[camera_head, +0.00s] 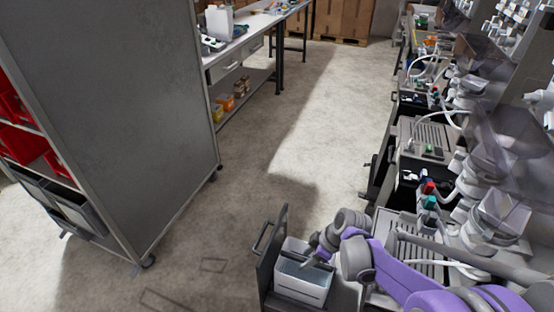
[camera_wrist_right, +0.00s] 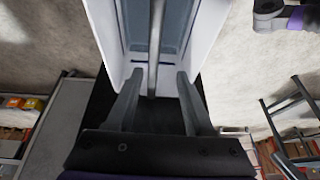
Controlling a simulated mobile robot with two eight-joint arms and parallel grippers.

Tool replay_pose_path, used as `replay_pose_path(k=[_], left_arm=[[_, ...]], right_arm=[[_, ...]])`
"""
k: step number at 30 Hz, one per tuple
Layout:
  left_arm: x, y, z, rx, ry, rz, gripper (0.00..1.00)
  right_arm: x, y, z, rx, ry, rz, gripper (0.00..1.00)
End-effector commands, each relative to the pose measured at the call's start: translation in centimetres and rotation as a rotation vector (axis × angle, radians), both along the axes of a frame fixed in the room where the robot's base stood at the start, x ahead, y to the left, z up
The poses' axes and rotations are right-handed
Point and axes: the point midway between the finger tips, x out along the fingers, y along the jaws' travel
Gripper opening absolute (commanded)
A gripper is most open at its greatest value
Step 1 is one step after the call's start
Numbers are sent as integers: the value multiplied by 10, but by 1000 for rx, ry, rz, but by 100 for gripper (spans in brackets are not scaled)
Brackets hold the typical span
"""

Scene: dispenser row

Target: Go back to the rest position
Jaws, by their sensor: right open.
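My right arm, purple and grey, comes in from the lower right in the head view. Its gripper (camera_head: 318,260) is at the white bin (camera_head: 300,290), over its upper right side. In the right wrist view my right gripper (camera_wrist_right: 157,82) has its two fingers apart. The white bin (camera_wrist_right: 103,22), with a blue-grey inside, lies just beyond the fingertips. A grey bar (camera_wrist_right: 156,45) runs between the fingers; I cannot tell whether anything touches it. My left gripper is not in view.
Dispenser machines (camera_head: 425,145) line the right side. A grey cabinet (camera_head: 120,110) with red bins stands at left, a workbench (camera_head: 245,40) behind it. The floor (camera_head: 290,130) between is clear.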

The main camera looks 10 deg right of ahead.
Motion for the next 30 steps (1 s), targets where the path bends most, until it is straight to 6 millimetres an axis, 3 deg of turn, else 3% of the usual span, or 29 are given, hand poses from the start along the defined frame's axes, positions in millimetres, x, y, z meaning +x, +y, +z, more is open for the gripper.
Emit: replay_pose_path(k=[1, 8, 16, 19, 30], left_arm=[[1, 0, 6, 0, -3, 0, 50], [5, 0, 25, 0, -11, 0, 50], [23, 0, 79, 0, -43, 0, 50], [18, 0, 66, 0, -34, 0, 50], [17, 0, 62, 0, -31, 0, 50]], right_arm=[[11, -19, 23, -41, 4, -7, 53], [15, -19, 43, -41, -3, -7, 53], [34, -19, 105, -42, -35, -11, 53], [11, -11, 103, -55, -8, -101, 53], [-71, 4, 137, -88, 18, -518, 53]])
